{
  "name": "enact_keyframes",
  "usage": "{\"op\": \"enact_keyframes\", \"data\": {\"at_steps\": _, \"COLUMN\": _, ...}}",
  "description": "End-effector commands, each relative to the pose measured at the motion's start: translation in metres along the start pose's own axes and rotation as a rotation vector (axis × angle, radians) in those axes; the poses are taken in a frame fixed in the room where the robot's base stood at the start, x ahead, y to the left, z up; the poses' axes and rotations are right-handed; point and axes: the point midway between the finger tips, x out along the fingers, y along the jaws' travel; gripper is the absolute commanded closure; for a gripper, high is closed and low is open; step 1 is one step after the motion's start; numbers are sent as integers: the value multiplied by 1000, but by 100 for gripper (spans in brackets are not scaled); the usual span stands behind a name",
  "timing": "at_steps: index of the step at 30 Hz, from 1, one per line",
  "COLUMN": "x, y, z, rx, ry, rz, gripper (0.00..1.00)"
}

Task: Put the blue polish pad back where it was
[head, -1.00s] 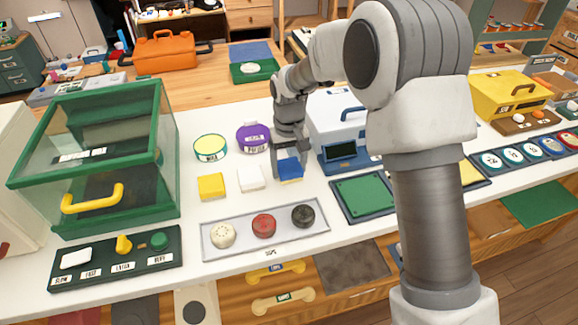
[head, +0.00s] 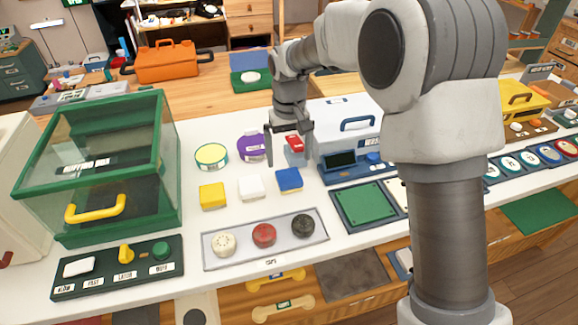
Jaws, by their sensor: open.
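The blue polish pad (head: 289,180) lies flat on the white worktop, at the right end of a row with a white pad (head: 250,187) and a yellow pad (head: 212,195). My gripper (head: 289,160) is open and empty, above and behind the blue pad and apart from it. A red-topped item (head: 294,143) shows between or behind its fingers; I cannot tell which.
A yellow-lidded tin (head: 211,156) and a purple tin (head: 250,147) stand behind the pads. A tray (head: 308,238) of dial knobs lies in front. A green glass-sided case (head: 140,205) stands left; a white-and-blue machine (head: 335,130) stands right.

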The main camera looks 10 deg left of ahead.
Motion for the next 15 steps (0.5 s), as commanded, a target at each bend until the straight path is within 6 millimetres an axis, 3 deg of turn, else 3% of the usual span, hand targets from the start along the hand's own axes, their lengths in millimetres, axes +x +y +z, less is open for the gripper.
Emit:
{"op": "enact_keyframes", "data": {"at_steps": 1, "x": -13, "y": 0, "z": -1, "rx": 0, "ry": 3, "rz": 0, "gripper": 0}}
{"op": "enact_keyframes", "data": {"at_steps": 6, "x": -36, "y": 0, "z": 0, "rx": 0, "ry": 2, "rz": 0, "gripper": 0}}
{"op": "enact_keyframes", "data": {"at_steps": 15, "x": -45, "y": 0, "z": 0, "rx": 0, "ry": 0, "rz": 0, "gripper": 0}}
